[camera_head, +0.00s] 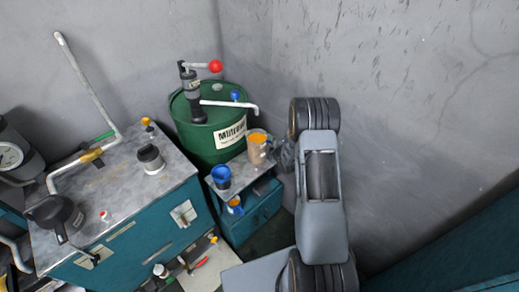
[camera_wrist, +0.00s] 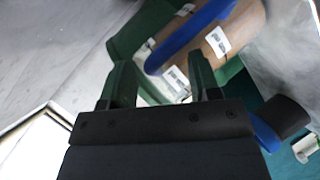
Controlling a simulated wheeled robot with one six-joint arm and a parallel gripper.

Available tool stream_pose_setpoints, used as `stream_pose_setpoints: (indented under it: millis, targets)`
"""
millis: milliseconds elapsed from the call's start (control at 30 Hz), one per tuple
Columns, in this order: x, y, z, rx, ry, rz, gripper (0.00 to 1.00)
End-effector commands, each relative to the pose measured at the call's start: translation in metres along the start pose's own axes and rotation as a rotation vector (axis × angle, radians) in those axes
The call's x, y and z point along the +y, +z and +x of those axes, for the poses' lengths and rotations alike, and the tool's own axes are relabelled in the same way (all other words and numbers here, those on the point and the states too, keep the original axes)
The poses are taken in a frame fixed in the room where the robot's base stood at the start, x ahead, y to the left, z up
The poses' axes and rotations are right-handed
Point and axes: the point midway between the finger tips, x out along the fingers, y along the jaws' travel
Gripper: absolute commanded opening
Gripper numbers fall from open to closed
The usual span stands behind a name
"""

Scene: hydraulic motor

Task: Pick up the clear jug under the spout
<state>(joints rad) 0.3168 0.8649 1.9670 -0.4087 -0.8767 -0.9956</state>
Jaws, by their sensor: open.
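The clear jug (camera_head: 257,151) holds something orange-brown and stands on a small grey-topped cabinet, below the end of the white spout (camera_head: 236,104). My gripper (camera_head: 285,153) is just right of the jug in the head view, partly hidden by my arm. In the wrist view my gripper (camera_wrist: 160,62) is open, its two dark fingers apart. A brown body with a blue band and white label, which appears to be the jug (camera_wrist: 237,30), lies beyond the right finger. I cannot tell whether they touch.
A green drum (camera_head: 203,142) with a red-knobbed pump stands behind the jug. A teal workbench (camera_head: 130,243) is at left. Grey walls (camera_head: 400,80) close in behind my arm.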

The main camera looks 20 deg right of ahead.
Motion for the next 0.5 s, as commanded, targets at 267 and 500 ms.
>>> stream_pose_setpoints:
  millis: [267,500]
  targets:
    - [0.0001,0.0000,-0.0003,0.000,0.000,0.000,0.34]
    - [0.0001,0.0001,-0.0003,0.000,0.000,0.000,0.11]
